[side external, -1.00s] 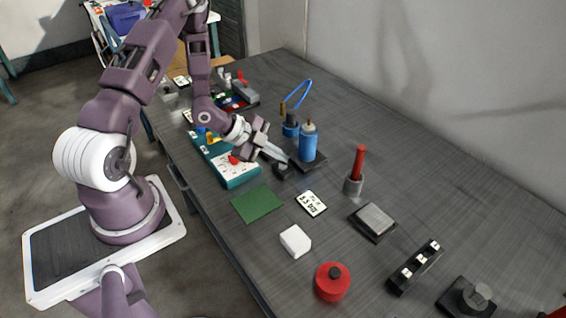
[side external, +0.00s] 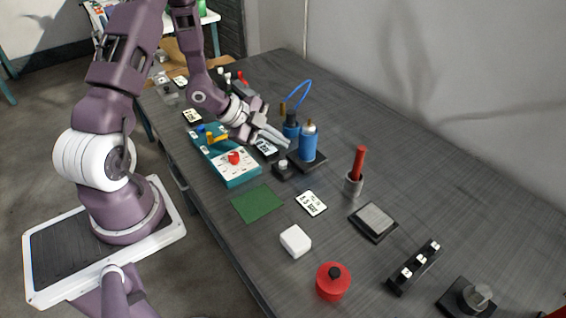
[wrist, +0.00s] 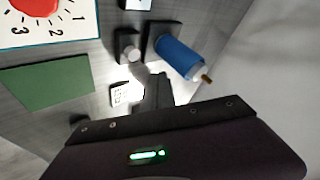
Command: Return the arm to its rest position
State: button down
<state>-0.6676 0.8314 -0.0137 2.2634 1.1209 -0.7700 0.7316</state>
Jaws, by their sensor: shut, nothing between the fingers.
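My gripper (side external: 286,141) is shut and empty. In the side view it hangs above the table, just left of the blue bottle (side external: 309,143) on its dark base and beyond the small dark block with a pale knob (side external: 283,168). The teal box with a red dial (side external: 234,157) lies to the left of and below it. In the wrist view, the gripper's dark fingers (wrist: 158,92) point at the table between the green mat (wrist: 47,82) and the blue bottle (wrist: 180,57). The fingertips look clear of every object.
A white cube (side external: 295,241), a red canister (side external: 333,282), a red-handled tool in a grey cup (side external: 356,172) and a black rack (side external: 415,268) stand nearer. The table's right side is largely bare.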

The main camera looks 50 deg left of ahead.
jog(key=shift+r, duration=0.65)
jog(key=s+r+n+g+y, duration=0.1)
jog(key=s+r+n+y, duration=0.2)
jog(key=r, duration=0.5)
jog(key=s+r+n+y, duration=0.1)
jog(key=r+n+y, duration=0.3)
jog(key=r, duration=0.5)
jog(key=s+d+r+n+g+h, duration=0.1)
jog(key=s+d+r+n, duration=0.1)
jog(key=s+d, duration=0.4)
jog(key=s+d+r+n+h, duration=0.2)
jog(key=s+d, duration=0.4)
jog(key=s, duration=0.7)
jog(key=r+n, duration=0.1)
jog(key=n, duration=0.1)
jog(key=shift+r+n+g, duration=0.35)
jog(key=shift+n+g, duration=0.05)
